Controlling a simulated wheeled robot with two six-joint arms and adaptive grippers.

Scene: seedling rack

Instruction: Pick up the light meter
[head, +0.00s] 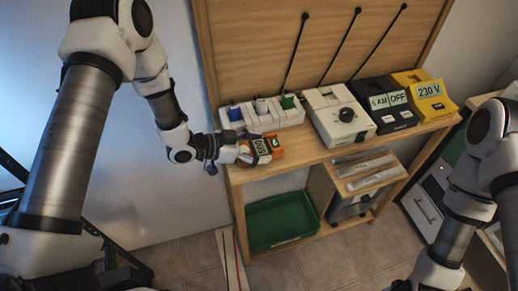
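The light meter, a small orange device (276,142) with a grey display, is at the left front corner of the wooden shelf top. My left gripper (246,154) reaches in from the left and is right at the meter's left side, overlapping it in the picture. The fingers are small and partly hidden, so I cannot tell whether they are closed on it or whether the meter is lifted. My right arm comes down at the right edge, and its gripper is outside the picture.
On the wooden bench (290,153) stand a white socket strip (262,116), a cream dial box (338,115), a black timer (384,104) and a yellow 230 V box (425,95). Below are a green tray (281,222) and a small shelf (362,168). A grey cabinet (432,194) stands at right.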

